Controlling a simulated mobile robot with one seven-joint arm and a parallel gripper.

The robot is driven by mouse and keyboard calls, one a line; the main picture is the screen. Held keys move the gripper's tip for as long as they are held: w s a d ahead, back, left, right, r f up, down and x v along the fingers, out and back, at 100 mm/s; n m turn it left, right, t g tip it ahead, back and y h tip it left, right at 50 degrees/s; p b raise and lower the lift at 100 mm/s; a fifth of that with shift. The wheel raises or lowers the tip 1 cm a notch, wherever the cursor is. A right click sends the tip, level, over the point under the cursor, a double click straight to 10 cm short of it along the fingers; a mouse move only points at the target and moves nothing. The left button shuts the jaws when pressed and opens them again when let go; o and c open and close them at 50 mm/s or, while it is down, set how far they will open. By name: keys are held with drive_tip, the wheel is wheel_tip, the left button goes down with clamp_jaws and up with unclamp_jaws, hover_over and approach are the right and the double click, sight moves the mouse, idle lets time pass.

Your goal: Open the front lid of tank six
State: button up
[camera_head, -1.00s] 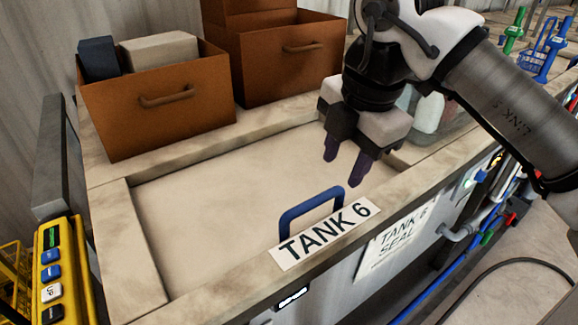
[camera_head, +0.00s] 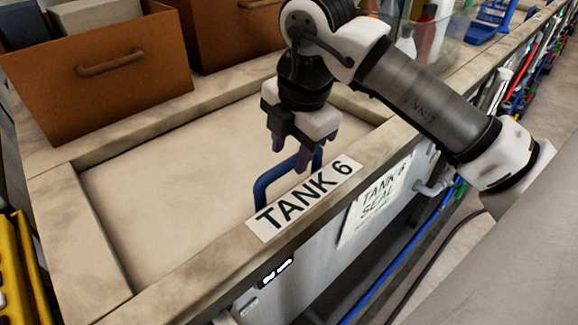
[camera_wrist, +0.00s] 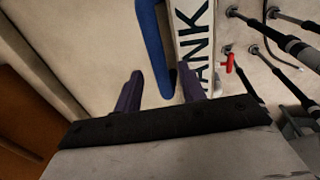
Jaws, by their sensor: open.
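The lid of tank six (camera_head: 170,185) is a flat beige panel set inside a raised rim, and it lies closed. A blue handle (camera_head: 262,188) stands up from its front edge, beside the white "TANK 6" label (camera_head: 303,199). My gripper (camera_head: 289,158) points down over the far right end of the handle, its dark fingers open and hiding part of it. In the wrist view the open fingers (camera_wrist: 160,92) are near the blue handle (camera_wrist: 152,45), which shows between and beyond them. I cannot tell whether they touch it.
Brown drawer-like boxes (camera_head: 110,100) stand on the rim behind the lid. Bottles in a clear container (camera_head: 425,35) are at the back right. A "TANK 6 SEAL" sheet (camera_head: 372,205) hangs on the tank's front, above blue pipes (camera_head: 400,250).

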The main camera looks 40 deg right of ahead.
drive_tip(key=shift+w+f, duration=0.2)
drive_tip(key=shift+f, duration=0.85)
clamp_jaws()
